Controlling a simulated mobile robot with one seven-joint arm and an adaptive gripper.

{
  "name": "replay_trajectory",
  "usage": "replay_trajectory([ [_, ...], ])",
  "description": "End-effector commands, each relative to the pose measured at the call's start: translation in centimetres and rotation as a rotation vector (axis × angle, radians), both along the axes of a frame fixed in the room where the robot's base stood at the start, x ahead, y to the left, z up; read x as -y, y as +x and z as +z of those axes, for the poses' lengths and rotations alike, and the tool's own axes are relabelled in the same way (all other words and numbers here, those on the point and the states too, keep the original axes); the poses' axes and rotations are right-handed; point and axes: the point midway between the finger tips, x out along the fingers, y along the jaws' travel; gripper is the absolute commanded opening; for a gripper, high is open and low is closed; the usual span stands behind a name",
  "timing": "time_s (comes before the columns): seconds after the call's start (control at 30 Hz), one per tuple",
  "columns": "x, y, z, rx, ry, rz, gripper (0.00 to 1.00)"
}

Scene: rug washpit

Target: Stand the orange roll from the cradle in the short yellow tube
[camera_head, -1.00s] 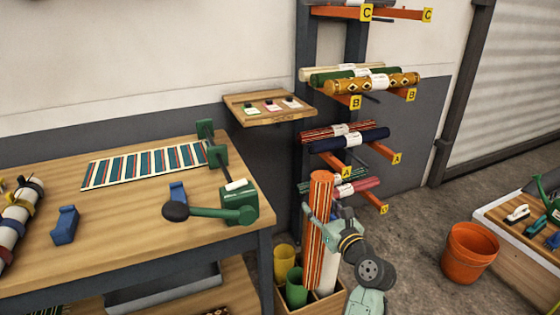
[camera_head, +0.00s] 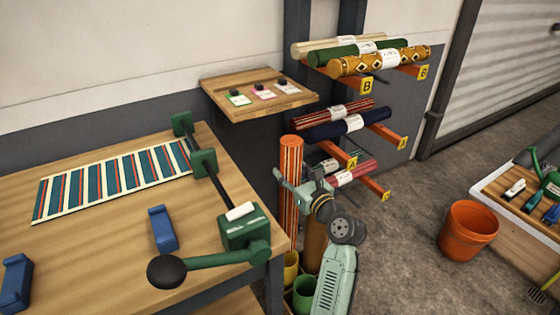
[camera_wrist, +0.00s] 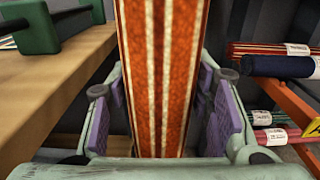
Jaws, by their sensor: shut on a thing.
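The orange roll (camera_head: 291,185), striped with cream and dark red, stands upright beside the bench's right end. My gripper (camera_head: 300,192) is shut around it; in the wrist view the roll (camera_wrist: 160,70) runs between the purple pads of my gripper (camera_wrist: 162,112). The short yellow tube (camera_head: 290,269) is directly below the roll in the head view. The roll's lower end meets the tube's rim there, but I cannot tell whether it is inside, above or behind it. Two blue cradle blocks (camera_head: 162,229) on the bench are empty.
A green tube (camera_head: 304,293) and a taller brown tube (camera_head: 315,245) stand close to the yellow one. The bench (camera_head: 110,260) with a green lever press (camera_head: 243,228) is left. Racked rolls (camera_head: 345,124) are behind, an orange bucket (camera_head: 468,228) right.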

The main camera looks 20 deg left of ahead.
Motion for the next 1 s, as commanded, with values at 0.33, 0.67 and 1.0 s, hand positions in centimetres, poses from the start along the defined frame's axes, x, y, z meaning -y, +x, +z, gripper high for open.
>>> replay_trajectory([
  [0.33,0.0,0.0,-0.7,0.003,0.003,-0.001,0.0],
  [0.67,0.0,0.0,-2.7,0.004,0.002,-0.001,0.0],
  [1.0,0.1,0.0,-4.6,0.003,0.001,-0.001,0.0],
])
